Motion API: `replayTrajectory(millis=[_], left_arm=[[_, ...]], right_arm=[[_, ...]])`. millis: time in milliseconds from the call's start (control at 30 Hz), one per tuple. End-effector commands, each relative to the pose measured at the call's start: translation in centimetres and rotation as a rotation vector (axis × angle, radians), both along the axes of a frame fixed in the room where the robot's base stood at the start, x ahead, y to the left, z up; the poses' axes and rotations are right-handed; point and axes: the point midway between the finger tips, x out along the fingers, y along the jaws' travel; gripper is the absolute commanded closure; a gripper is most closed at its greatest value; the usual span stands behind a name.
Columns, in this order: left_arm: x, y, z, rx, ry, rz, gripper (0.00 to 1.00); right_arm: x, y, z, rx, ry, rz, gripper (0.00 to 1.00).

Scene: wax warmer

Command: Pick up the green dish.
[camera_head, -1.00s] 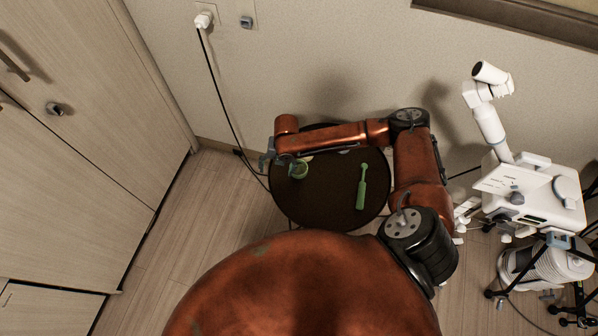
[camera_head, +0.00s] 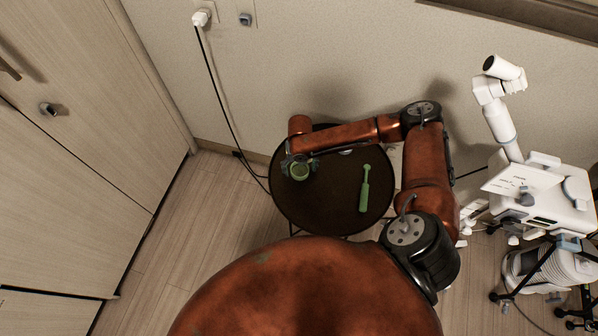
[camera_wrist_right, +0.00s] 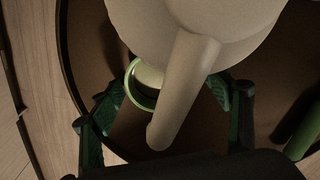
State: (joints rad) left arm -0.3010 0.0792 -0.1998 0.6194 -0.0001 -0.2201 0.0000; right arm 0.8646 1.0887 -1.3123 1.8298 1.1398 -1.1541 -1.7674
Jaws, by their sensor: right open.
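The green dish (camera_head: 299,171) is small and round and sits near the left edge of the dark round table (camera_head: 325,210). My right gripper (camera_head: 301,164) is open at the dish, with fingers showing on either side of it in the head view. In the right wrist view, the dish shows as a pale green ring (camera_wrist_right: 132,92), partly hidden by a cream object in front. The fingers of my right gripper (camera_wrist_right: 165,105) stand apart to its left and right; I cannot tell whether they touch it. My left gripper is out of view.
A cream object with a handle (camera_wrist_right: 185,90) fills the upper right wrist view, close to the gripper. A green long-handled tool (camera_head: 363,192) lies on the table's right side. A white machine (camera_head: 540,200) stands at right. A black cord (camera_head: 222,100) hangs at left.

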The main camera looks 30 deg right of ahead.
Motion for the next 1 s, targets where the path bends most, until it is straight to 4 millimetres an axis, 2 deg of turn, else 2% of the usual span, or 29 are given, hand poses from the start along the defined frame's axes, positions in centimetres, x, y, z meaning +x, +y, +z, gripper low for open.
replayTrajectory(millis=[233, 867, 1000], left_arm=[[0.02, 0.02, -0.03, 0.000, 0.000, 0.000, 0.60], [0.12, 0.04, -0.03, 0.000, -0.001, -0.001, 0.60], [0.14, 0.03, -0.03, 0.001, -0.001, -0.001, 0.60]], right_arm=[[0.10, 0.01, -0.20, 0.000, -0.002, 0.000, 0.30], [0.10, 0.01, -0.18, 0.000, -0.002, 0.000, 0.73], [0.13, 0.01, -0.16, 0.000, -0.003, 0.000, 0.74]])
